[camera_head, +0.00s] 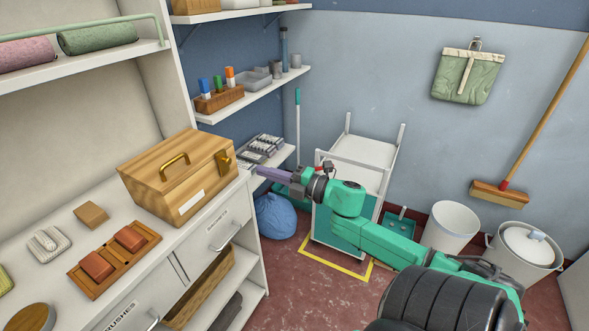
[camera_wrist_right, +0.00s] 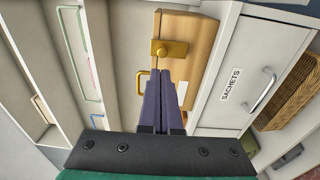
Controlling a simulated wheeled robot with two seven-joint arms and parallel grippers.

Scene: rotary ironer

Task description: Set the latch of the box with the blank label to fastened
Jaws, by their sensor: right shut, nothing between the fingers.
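The wooden box (camera_head: 178,176) stands on the white counter, with a brass handle (camera_head: 174,165) on its lid and a blank white label (camera_head: 190,203) on its front. Its brass latch (camera_head: 225,160) is on the end facing my right gripper. In the right wrist view the latch (camera_wrist_right: 170,49) shows just beyond the fingertips; I cannot tell whether it is fastened. My right gripper (camera_head: 260,172) is shut and empty, a short way right of the latch, pointing at the box. Its purple fingers also show in the right wrist view (camera_wrist_right: 160,80). My left gripper is not in view.
On the counter are a wooden tray with two reddish blocks (camera_head: 130,238), a small wooden block (camera_head: 91,214) and a striped white item (camera_head: 48,244). Drawers (camera_head: 215,226) lie below. A white trolley (camera_head: 362,150), a blue bag (camera_head: 275,216) and a bin (camera_head: 451,227) stand to the right.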

